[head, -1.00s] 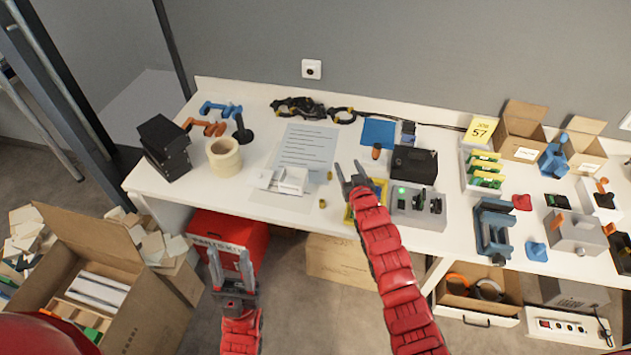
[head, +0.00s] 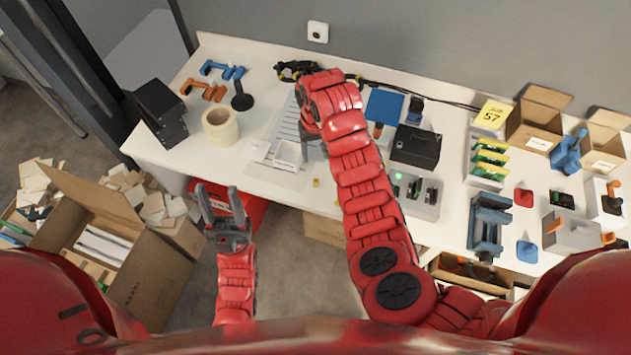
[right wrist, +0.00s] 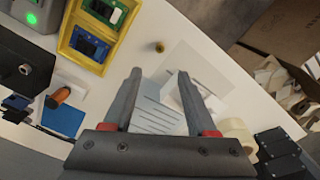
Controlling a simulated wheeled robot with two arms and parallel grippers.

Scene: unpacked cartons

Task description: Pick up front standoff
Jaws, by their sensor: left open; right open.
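A small brass standoff (head: 316,183) stands upright on the white table near its front edge. In the right wrist view the standoff (right wrist: 159,47) lies just beyond the fingertips, in line with the gap between them. A second standoff is not visible now. My right gripper (right wrist: 160,74) is open and empty above the table, apart from the standoff; in the head view my forearm hides most of it. My left gripper (head: 219,190) is open and empty, in front of the table's edge.
A white part (head: 289,153) and a printed sheet (right wrist: 155,117) lie near my right gripper. A tape roll (head: 220,127) stands to the left. An open carton (head: 155,265) is on the floor.

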